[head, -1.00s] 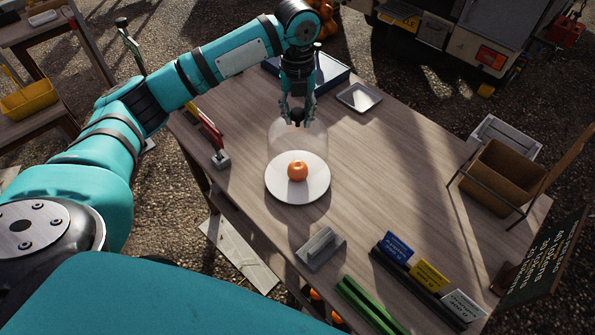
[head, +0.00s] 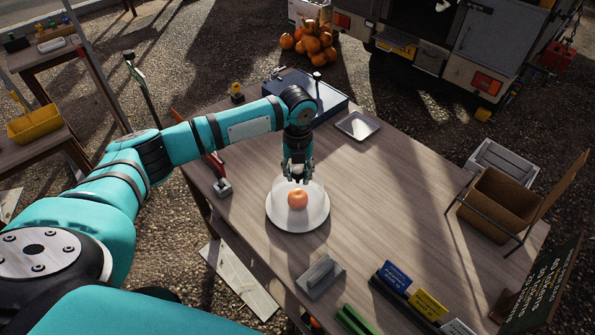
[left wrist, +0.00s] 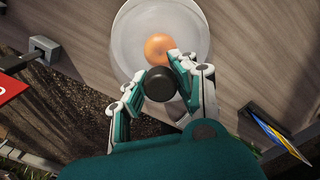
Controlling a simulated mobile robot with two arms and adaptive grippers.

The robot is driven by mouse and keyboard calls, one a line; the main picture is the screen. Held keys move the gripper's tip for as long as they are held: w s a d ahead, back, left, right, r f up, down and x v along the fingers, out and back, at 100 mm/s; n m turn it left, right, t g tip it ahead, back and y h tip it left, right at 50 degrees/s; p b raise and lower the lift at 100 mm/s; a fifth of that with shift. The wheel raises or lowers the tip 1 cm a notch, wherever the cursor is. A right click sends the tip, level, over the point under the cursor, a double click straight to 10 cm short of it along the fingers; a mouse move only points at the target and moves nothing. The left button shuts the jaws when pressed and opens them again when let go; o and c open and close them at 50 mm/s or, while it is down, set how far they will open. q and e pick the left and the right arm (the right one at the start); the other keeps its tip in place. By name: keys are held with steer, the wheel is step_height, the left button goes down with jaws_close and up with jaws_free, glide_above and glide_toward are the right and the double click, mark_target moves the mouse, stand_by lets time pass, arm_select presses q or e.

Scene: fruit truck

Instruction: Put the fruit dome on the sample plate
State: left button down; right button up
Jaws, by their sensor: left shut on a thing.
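A white sample plate (head: 282,224) lies on the wooden table with an orange fruit (head: 298,199) on it. The clear fruit dome (head: 280,190) is faint and stands over the fruit, within the plate's outline. I cannot tell whether its rim touches the plate. My left gripper (head: 298,177) is above the plate, shut on the dome's dark knob. In the left wrist view the round black knob (left wrist: 160,84) sits between the fingers (left wrist: 155,88), with the fruit (left wrist: 158,46) and plate (left wrist: 128,50) beyond. My right gripper is not in view.
A grey block-like holder (head: 320,277) and a row of signs (head: 410,287) stand at the table's near side. A metal tray (head: 358,125) and brown bin (head: 497,197) lie farther off. The table's middle right is clear.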

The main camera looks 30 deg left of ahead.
arm_select(q)
steer(key=shift+f, duration=0.1)
steer(key=c, duration=1.1)
jaws_free()
steer(key=shift+o, duration=0.2)
step_height(320, 180, up, 12)
steer(key=b, duration=0.2)
